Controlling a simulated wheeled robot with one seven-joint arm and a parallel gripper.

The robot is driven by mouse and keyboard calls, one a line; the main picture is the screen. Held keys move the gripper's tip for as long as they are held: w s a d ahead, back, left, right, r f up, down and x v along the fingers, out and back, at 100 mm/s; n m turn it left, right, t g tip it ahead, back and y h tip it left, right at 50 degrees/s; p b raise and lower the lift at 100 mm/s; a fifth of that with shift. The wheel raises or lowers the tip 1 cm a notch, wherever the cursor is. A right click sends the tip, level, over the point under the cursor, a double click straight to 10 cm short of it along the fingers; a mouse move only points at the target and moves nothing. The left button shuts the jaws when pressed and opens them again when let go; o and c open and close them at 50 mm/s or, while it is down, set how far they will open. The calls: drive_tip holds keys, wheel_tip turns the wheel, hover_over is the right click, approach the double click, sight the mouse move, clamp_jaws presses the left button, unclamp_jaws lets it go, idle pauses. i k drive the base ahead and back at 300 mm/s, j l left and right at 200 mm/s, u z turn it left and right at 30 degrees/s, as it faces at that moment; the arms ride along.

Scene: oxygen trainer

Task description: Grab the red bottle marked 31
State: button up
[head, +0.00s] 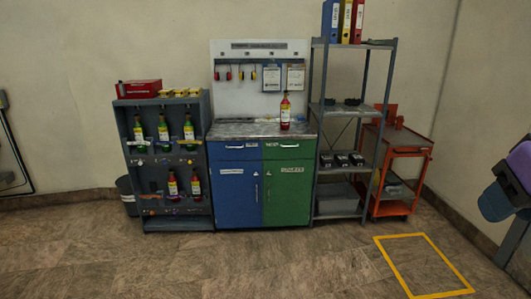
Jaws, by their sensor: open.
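Three red bottles show in the head view. One red bottle (285,115) stands upright on the workbench top (240,129), toward its right side. Two more, a left red bottle (172,187) and a right red bottle (195,187), are upright in the lower part of the dark rack (178,221) at left. Their labels are too small to read, so I cannot tell which is marked 31. My gripper does not show. Part of my arm (497,203) seems to show at the right edge, far from the bottles.
Three green bottles (163,130) hang in the rack's upper part, with a red case (139,89) on top. A grey shelf (352,108) and an orange cart (390,207) stand right of the blue and green cabinet (235,199). The floor in front is clear, with a yellow outline (411,236).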

sight(284, 111)
drive_tip(key=i+u, duration=0.2)
drive_tip(key=i, duration=1.5)
drive_tip(key=i+u, duration=0.2)
drive_tip(key=i, duration=1.6)
drive_tip(key=i+j+z, duration=0.15)
drive_tip(key=i+j, duration=0.15)
drive_tip(key=i, duration=0.15)
drive_tip(key=i+j+z, duration=0.15)
drive_tip(key=i+j, duration=0.2)
drive_tip(key=i, duration=0.1)
